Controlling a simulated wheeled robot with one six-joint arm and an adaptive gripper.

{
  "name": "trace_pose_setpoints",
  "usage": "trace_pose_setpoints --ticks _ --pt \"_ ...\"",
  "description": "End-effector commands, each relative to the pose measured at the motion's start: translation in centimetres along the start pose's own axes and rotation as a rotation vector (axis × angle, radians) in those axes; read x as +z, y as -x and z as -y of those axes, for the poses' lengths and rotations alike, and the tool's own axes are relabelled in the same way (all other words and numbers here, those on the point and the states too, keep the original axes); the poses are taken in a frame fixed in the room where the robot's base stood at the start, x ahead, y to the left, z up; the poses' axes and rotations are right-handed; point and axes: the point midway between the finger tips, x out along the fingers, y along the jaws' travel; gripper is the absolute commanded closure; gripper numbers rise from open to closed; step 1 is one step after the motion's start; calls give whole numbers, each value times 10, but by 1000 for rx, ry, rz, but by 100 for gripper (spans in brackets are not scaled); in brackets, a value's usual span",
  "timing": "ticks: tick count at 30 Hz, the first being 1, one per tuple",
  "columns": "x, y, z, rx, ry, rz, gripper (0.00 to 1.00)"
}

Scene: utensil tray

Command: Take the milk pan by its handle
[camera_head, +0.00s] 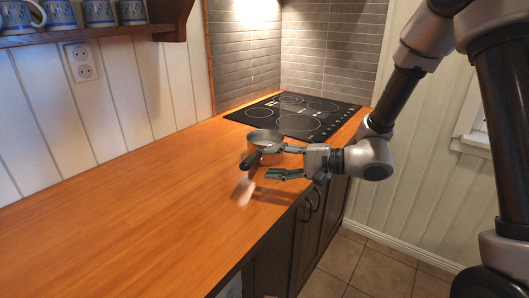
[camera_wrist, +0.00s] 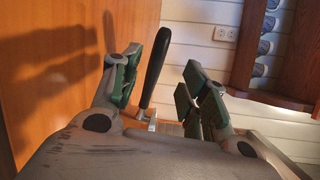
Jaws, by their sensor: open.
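The milk pan (camera_head: 265,138) is a small metal pan standing on the wooden counter, just in front of the hob. Its black handle (camera_head: 250,160) points toward the front left; my gripper hides part of the pan. My gripper (camera_head: 270,161) is open beside the pan, with its fingers pointing left. In the wrist view the black handle (camera_wrist: 155,70) shows between the two green-padded fingers of my gripper (camera_wrist: 177,54). It appears closer to the left finger than to the right one. I cannot tell whether it touches that finger.
A black hob (camera_head: 300,115) lies behind the pan, against the tiled wall. The wooden counter (camera_head: 130,215) is clear to the left. A shelf with blue mugs (camera_head: 98,12) hangs at the upper left. Dark cabinet fronts drop below the counter's front edge.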

Motion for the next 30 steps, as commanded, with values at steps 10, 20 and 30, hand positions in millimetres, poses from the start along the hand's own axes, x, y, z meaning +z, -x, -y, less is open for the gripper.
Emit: trace_pose_setpoints --ticks 10,20,30 --pt "0 -46 -3 -3 -1 -2 56" --pt "-1 -77 -4 -4 -2 -5 56" --pt "-1 -76 -4 -4 -2 -5 92"
